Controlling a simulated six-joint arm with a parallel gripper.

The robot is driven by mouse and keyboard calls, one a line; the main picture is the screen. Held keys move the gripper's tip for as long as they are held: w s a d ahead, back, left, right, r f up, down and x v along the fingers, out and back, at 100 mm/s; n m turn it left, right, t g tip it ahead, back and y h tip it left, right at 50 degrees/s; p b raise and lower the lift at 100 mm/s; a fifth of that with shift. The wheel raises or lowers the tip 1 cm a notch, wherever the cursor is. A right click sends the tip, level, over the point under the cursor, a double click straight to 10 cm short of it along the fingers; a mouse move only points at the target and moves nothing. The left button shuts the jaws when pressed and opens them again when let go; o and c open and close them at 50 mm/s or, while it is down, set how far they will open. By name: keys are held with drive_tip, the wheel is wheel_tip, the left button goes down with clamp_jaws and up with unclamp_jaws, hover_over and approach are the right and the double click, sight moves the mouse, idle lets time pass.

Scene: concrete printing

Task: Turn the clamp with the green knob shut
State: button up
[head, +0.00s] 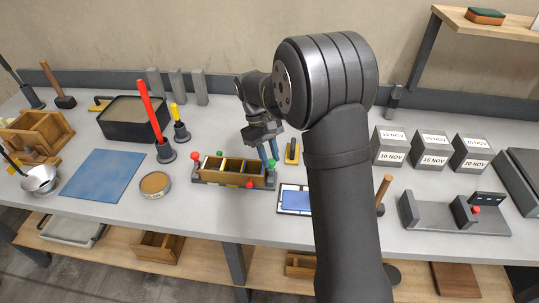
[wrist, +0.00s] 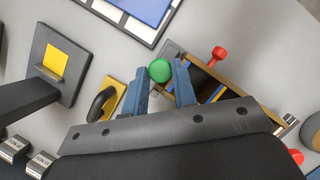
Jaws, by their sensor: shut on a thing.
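The green knob (wrist: 159,71) sits at one end of the small wooden mould (head: 232,180), between my gripper's two blue fingers (wrist: 161,84). It also shows at the mould's right end in the head view (head: 271,164). My gripper (head: 269,152) reaches down from above and is shut on this knob. The clamp under the knob is mostly hidden by the fingers, so its angle cannot be told. A red knob (wrist: 218,53) stands on the mould's front side, and another red knob (head: 195,156) is at its left end.
A blue-screened tablet (head: 296,201) lies right of the mould. Labelled grey cubes (head: 389,146) stand at right.

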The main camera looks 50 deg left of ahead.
drive_tip(key=o, duration=1)
drive_tip(key=v, duration=1.7)
drive_tip(key=shift+a+r, duration=0.15)
drive_tip(key=x, duration=1.7)
